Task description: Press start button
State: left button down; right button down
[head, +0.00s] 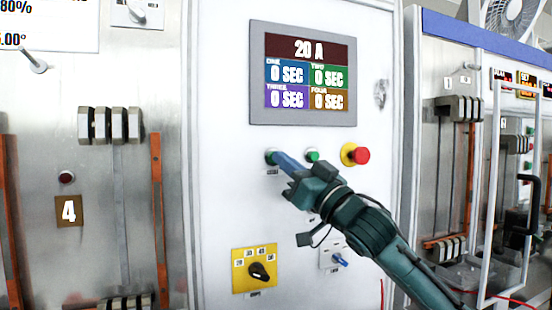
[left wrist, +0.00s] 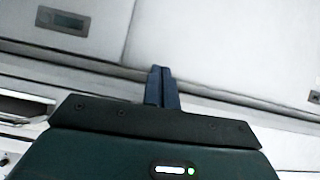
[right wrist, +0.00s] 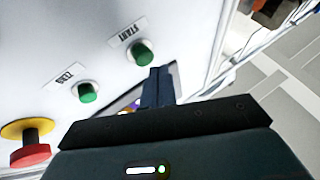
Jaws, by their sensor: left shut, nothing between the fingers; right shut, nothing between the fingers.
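The green start button (head: 271,157) is the leftmost of the buttons below the screen on the white panel. In the right wrist view the start button (right wrist: 140,53) sits beneath a label reading START. My right gripper (head: 277,156) is shut and empty, its fingertips at the button and partly covering it. In the right wrist view the fingertips (right wrist: 160,69) show just beside and below the button; I cannot tell whether they touch it. My left gripper (left wrist: 161,69) is shut and empty, in front of pale panels, outside the head view.
A second green button (head: 313,155) and a red emergency button (head: 361,155) on a yellow ring are to the right. The screen (head: 304,72) reads 20 A and 0 SEC in each field. A black selector knob (head: 259,272) on a yellow plate is below.

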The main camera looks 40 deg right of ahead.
dwell(0.4)
jog(key=shift+w+d+p, duration=0.1)
jog(key=shift+w+p, duration=0.3)
jog(key=shift+w, duration=0.05)
jog(key=shift+w+d+p, duration=0.2)
jog(key=shift+w+p, duration=0.25)
dwell(0.6)
dwell(0.4)
jog(key=shift+s+a+b, duration=0.3)
jog(key=shift+s+b, duration=0.3)
jog(key=shift+s, duration=0.25)
